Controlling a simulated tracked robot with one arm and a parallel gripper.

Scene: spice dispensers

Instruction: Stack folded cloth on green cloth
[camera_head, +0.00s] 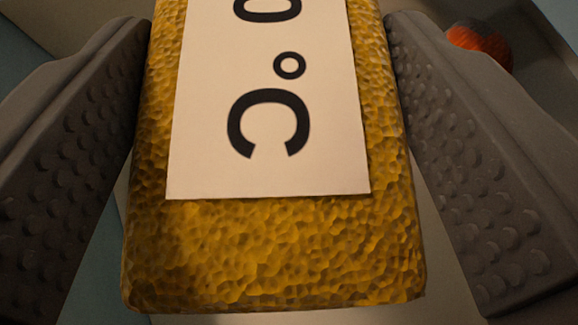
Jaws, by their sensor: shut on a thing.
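A thick yellow block with a bumpy, sponge-like surface (275,255) fills the middle of the view; I take it to be the folded cloth. A white label (210,130) with black characters, among them "°C", lies on its near face. My gripper (267,25) has one dark, studded finger on each side of it and is shut on it. The top end of the block runs out of the picture. I cannot make out the green cloth.
A pale surface with raised edges, perhaps a tray or box (540,100), shows behind the right finger. A round orange-red thing (482,45) lies there, partly hidden. Bluish-green areas show at the left and upper right edges.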

